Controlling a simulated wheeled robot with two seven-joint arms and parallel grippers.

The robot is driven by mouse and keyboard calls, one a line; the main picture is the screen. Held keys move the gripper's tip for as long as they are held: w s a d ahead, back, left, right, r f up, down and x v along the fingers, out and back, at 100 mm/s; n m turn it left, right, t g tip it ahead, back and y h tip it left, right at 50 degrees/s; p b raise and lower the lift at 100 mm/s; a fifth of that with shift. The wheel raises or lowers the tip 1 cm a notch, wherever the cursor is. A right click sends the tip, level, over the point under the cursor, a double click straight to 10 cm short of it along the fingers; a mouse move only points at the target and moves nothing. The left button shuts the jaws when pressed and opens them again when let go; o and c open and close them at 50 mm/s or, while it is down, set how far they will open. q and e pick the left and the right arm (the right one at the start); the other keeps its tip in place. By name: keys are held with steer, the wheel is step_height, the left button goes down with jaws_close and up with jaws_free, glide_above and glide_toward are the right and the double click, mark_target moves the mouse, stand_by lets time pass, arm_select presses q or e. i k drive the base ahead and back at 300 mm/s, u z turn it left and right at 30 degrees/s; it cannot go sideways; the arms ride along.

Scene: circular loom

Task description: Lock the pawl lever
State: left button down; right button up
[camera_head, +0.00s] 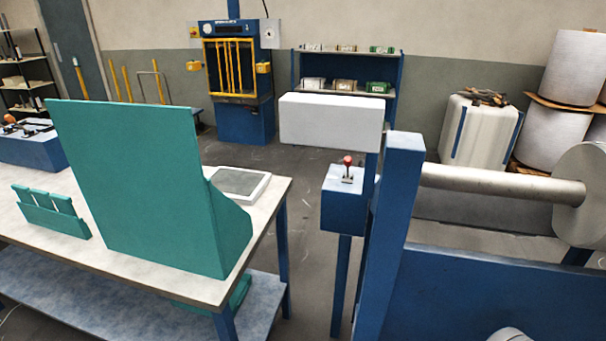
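A short lever with a red knob (347,161) stands upright on top of a blue box (343,205) on a post, right of the picture's middle. I cannot tell from this view whether it is the pawl lever, or whether it is locked. A second lever with an orange-red knob (10,118) shows on a blue unit (30,150) at the far left. Neither of my grippers shows in this view. A pale rounded part at the bottom right edge is cut off and I cannot tell what it is.
A workbench (188,292) with a tall teal panel (130,180) fills the left. A blue upright post (395,200) and a blue beam (490,295) stand close at the right, with a metal roller (500,184) behind. Open floor (300,175) lies between bench and box.

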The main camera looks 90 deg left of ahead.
mark_target(347, 160)
steer(key=k, duration=1)
steer(key=u, duration=1.4)
steer(key=i, duration=0.15)
steer(key=u, duration=0.05)
